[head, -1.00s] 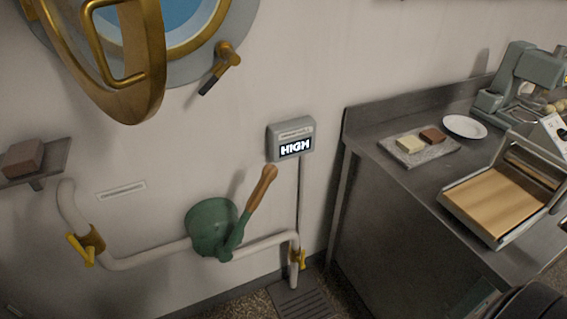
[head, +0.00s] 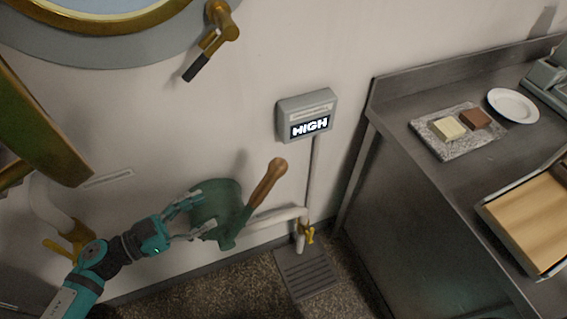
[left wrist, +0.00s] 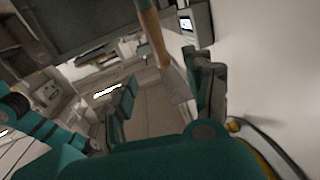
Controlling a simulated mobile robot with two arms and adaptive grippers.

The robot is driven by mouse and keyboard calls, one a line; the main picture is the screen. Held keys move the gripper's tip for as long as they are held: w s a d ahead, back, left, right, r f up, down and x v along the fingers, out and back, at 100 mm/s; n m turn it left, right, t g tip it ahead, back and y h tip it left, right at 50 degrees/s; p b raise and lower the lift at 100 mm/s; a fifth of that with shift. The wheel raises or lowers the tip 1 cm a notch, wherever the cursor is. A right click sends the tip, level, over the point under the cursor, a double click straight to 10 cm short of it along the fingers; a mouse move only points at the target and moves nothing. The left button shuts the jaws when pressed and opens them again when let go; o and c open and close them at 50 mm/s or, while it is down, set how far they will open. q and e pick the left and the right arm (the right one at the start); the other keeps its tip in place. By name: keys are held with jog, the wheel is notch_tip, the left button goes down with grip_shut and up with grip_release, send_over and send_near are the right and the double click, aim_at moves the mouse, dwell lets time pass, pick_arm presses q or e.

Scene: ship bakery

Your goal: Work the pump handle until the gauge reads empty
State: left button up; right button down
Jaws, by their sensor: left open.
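The pump (head: 222,200) is a green round body on a white pipe against the wall. Its handle (head: 268,184) has a wooden grip and leans up to the right. The grey gauge (head: 306,114) on the wall reads HIGH. My left gripper (head: 207,212) is open in front of the pump body, left of the handle, with nothing held. In the left wrist view the handle (left wrist: 152,40) shows between the spread fingers (left wrist: 165,70); contact cannot be told. The gauge also shows there (left wrist: 187,24), unreadable.
A brass porthole frame (head: 30,130) juts out at the left, near my left arm. A steel counter (head: 425,185) with a stone slab (head: 462,148) and a plate (head: 513,105) stands right.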

pick_arm(q)
jog(key=p, duration=0.1)
send_near(262, 184)
jog(key=p+x, duration=0.1)
jog(key=x, duration=1.1)
jog(key=shift+p, duration=0.4)
pick_arm(e)
jog(key=r, duration=0.3)
jog(key=shift+s+a, duration=0.25)
jog(key=shift+s, duration=0.15)
pick_arm(q)
jog(key=shift+a, duration=0.1)
grip_shut()
pick_arm(e)
jog(key=shift+d, duration=0.15)
